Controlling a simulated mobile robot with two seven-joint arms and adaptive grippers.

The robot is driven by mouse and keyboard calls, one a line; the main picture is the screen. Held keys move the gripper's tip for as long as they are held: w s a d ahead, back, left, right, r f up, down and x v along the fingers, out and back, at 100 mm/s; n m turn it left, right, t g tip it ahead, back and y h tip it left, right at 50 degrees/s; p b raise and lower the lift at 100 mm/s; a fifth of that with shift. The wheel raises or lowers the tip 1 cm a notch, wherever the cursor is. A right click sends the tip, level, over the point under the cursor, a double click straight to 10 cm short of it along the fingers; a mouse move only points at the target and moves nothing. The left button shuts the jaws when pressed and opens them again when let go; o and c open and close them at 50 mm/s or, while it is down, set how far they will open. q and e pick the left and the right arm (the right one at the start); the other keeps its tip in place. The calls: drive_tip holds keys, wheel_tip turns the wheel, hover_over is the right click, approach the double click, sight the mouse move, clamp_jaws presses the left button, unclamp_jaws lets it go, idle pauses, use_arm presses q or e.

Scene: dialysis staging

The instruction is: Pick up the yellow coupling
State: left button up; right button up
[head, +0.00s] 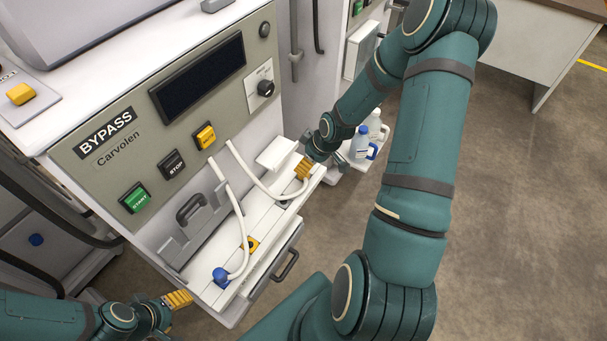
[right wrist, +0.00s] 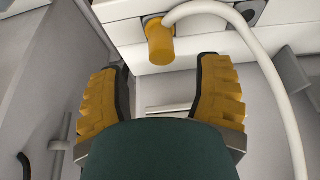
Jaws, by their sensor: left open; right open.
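The yellow coupling (right wrist: 160,42) sits at the end of a white hose (right wrist: 240,32) against a white ledge in the right wrist view. My right gripper (right wrist: 161,72) is open, with its ribbed yellow fingers apart. The coupling lies just beyond the fingertips, roughly midway between their lines, and is not gripped. In the head view my right gripper (head: 302,167) is over the far end of the machine's white ledge, and I cannot tell the coupling apart from the fingers there. My left gripper (head: 178,300) is open and empty at the lower left, away from the ledge.
The BYPASS machine (head: 185,125) has a grey panel with buttons. A blue coupling (head: 221,277) and a yellow-rimmed port (head: 251,244) are on the ledge. A drawer handle (head: 285,265) juts out below. Bottles (head: 362,146) stand beyond my right gripper. Floor at right is clear.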

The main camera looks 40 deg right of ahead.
drive_tip(key=shift+b+x, duration=0.85)
drive_tip(key=shift+x, duration=2.25)
drive_tip(key=shift+a+r, duration=0.1)
drive_tip(key=shift+a, duration=0.05)
clamp_jaws()
